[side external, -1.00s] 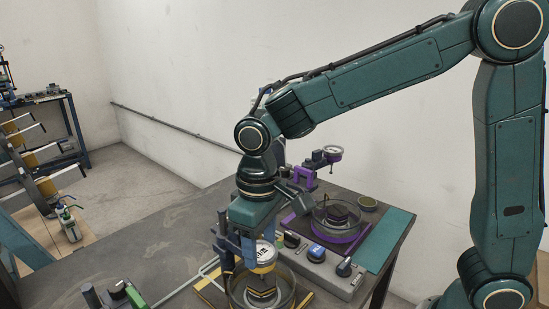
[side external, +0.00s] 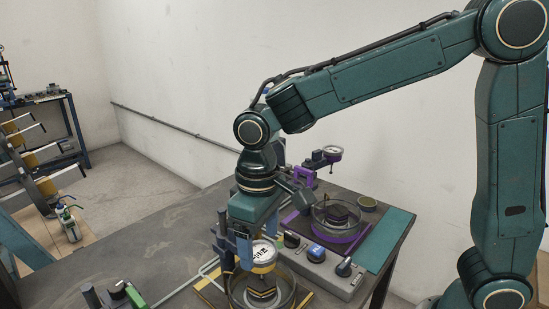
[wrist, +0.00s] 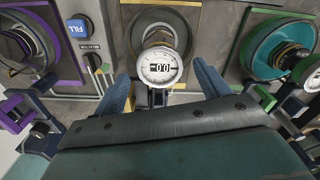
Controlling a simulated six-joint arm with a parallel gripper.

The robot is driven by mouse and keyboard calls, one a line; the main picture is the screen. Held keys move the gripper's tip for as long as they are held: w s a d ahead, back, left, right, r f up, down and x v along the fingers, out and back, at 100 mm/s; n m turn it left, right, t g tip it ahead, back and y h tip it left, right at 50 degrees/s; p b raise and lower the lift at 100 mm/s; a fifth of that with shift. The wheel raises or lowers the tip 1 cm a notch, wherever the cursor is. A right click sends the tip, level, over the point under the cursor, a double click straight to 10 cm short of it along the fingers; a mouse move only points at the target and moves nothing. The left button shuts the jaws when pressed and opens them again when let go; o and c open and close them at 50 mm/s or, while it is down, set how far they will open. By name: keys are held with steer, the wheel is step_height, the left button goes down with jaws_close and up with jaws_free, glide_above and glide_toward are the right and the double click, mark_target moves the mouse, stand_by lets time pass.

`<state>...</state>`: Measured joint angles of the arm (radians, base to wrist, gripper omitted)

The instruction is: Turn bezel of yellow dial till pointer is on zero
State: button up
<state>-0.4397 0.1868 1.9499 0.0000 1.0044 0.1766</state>
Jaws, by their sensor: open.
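The yellow dial (side external: 263,254) has a pale round face and a yellow bezel, and stands above a round glass dish with yellow trim. In the wrist view the dial (wrist: 160,66) is near the upper middle, its face showing dark marks. The pointer is too small to read. My gripper (wrist: 161,74) is open, with one blue finger on each side of the dial and visible gaps to the bezel. In the side view my gripper (side external: 236,258) hangs at the dial's left, and one finger partly covers its edge.
A purple-trimmed station with a round dish (side external: 339,222) stands behind to the right. A grey control box (side external: 320,266) with knobs and a blue button lies between the stations. A green-trimmed station (wrist: 283,50) is at the wrist view's right.

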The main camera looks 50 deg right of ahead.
mark_target(261, 250)
step_height(261, 250, up, 13)
stand_by(0.6)
